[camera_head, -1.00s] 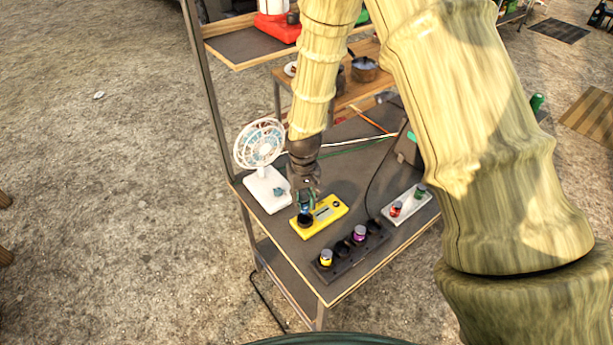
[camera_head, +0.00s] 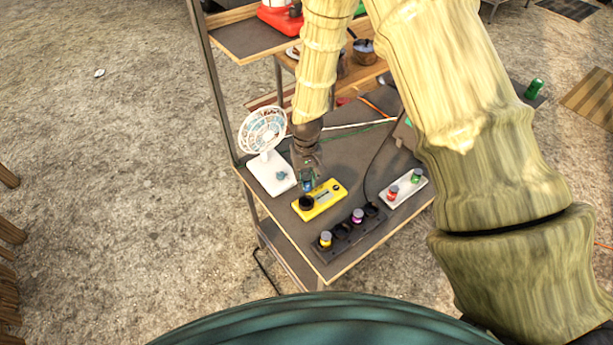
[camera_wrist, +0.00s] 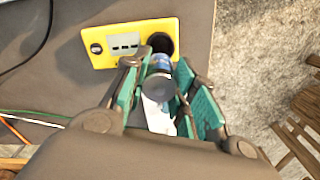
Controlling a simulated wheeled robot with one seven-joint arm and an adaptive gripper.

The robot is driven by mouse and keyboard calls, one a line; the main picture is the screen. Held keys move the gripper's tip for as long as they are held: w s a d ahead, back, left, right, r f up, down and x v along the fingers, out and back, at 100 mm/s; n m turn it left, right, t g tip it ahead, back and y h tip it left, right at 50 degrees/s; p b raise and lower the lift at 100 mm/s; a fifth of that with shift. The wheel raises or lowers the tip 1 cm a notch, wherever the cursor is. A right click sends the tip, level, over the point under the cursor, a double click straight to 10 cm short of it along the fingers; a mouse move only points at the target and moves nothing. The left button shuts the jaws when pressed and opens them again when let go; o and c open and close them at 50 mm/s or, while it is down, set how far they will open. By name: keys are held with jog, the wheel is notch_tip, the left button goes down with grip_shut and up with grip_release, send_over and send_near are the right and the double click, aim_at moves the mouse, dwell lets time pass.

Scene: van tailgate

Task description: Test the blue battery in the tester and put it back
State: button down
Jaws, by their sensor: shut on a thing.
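The yellow tester (camera_head: 322,200) lies on the table with a dark round socket at its left end. In the wrist view the tester (camera_wrist: 100,50) shows a small display, and its dark socket is empty. My gripper (camera_head: 308,182) is just behind the socket end, above the table. In the wrist view my gripper's (camera_wrist: 165,95) green-padded fingers are shut on the blue battery (camera_wrist: 159,85). The battery is beside the socket in that picture, apart from it as far as I can tell. The black holder (camera_head: 350,235) stands in front, with a yellow and a purple battery and empty wells.
A white fan (camera_head: 268,165) stands left of the tester. A white tray (camera_head: 404,190) with a red and a green battery is to the right. A dark cable runs between tester and tray. The table's front edge is close to the black holder.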

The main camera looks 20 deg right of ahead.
jog(key=shift+f+b, duration=2.6)
jog(key=shift+f, duration=2.1)
jog(key=c, duration=1.1)
grip_release()
jog(key=shift+r, duration=0.15)
notch_tip(320, 180, up, 12)
jog(key=shift+f, duration=0.15)
jog(key=shift+s, duration=0.1)
